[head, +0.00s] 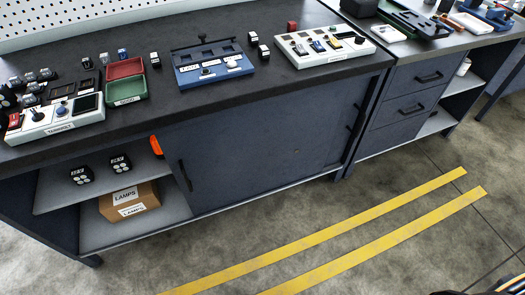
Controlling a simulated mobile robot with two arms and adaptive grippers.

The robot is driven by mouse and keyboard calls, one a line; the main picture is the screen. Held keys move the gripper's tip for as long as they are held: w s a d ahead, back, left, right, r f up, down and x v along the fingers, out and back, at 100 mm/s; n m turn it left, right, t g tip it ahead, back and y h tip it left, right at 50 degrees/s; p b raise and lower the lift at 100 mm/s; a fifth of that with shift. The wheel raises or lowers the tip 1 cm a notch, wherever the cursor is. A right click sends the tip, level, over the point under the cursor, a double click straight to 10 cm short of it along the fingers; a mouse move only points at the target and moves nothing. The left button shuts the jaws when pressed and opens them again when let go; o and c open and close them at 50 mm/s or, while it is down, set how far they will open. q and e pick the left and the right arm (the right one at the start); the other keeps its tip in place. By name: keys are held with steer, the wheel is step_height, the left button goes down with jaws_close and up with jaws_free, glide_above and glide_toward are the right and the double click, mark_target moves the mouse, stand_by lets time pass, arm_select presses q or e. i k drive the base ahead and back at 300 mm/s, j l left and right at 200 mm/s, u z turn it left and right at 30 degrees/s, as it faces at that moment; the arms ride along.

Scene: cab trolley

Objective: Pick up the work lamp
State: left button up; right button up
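I cannot tell for sure which thing is the work lamp. An orange object (156,147) shows at the left edge of the cabinet's sliding door, on the upper shelf; most of it is hidden behind the door. Two black items (81,175) with white labels and pale round spots stand on the same shelf, left of it. A cardboard box (128,202) labelled LAMPS stands on the lower shelf; its inside is not visible.
The dark sliding door (262,140) covers the cabinet's right part; its left part is open. The worktop (170,92) bears control panels, small switches and red and green trays (126,89). A drawer unit (415,90) stands to the right. The floor in front is clear, with yellow stripes.

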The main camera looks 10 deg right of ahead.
mark_target(120, 165)
steer(key=u, duration=1.2)
